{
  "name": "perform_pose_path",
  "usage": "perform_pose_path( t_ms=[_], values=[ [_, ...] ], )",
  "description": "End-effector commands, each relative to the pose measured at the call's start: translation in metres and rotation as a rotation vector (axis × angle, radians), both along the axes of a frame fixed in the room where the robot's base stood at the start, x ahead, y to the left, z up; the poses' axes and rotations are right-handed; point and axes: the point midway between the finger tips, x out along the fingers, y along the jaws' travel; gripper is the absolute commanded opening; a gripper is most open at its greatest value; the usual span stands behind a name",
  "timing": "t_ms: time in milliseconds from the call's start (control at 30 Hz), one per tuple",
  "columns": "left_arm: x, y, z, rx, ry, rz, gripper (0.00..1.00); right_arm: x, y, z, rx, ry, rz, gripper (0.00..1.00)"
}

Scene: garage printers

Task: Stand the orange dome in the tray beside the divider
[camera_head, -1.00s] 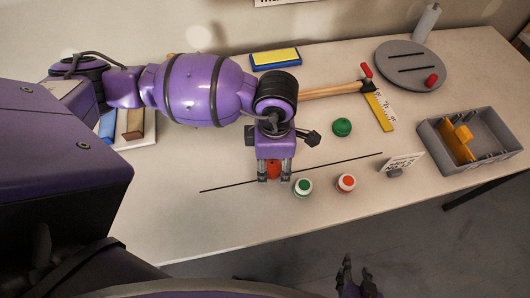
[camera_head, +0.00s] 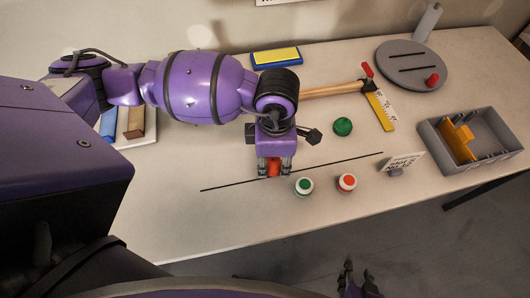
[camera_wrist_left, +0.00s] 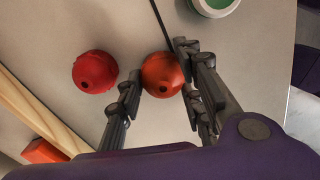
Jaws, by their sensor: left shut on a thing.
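The orange dome (camera_head: 273,169) is between the fingertips of my left gripper (camera_head: 274,170), which is shut on it near the black line on the table. In the left wrist view the orange dome (camera_wrist_left: 162,75) shows between the fingers, with a small dark hole facing the camera. I cannot tell whether it touches the table. The grey tray (camera_head: 436,143) is at the right of the table, well away from the gripper. An orange-yellow divider (camera_head: 459,143) stands inside it. My right gripper (camera_head: 358,282) is low at the bottom edge, empty, its fingers apart.
A red dome (camera_wrist_left: 95,71) lies beside the held one, hidden in the head view. A green dome (camera_head: 342,126), two white-bodied jars (camera_head: 304,186) (camera_head: 346,182) and a small sign (camera_head: 402,162) lie between gripper and tray. A wooden-handled hammer (camera_head: 332,90) lies behind.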

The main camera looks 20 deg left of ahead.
Motion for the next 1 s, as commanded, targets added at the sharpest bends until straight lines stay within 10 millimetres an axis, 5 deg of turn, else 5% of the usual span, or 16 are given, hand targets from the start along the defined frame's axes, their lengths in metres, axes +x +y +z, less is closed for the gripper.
perform_pose_path(
  t_ms=[167, 433, 700, 1000],
  values=[
    [0.001, -0.002, 0.028, -0.002, -0.007, -0.005, 0.15, 0.004, 0.001, 0.003, 0.002, -0.008, -0.001, 0.38],
    [-0.04, -0.034, 0.089, -0.005, -0.011, -0.012, 0.15, 0.006, 0.005, 0.005, 0.013, -0.011, -0.008, 0.38],
    [-0.09, -0.071, 0.113, -0.004, -0.006, -0.009, 0.15, 0.002, 0.006, 0.003, 0.015, -0.003, -0.011, 0.38],
    [-0.11, -0.084, 0.123, 0.0, -0.004, -0.005, 0.15, -0.002, 0.004, 0.004, 0.01, 0.002, -0.006, 0.38]
  ],
)
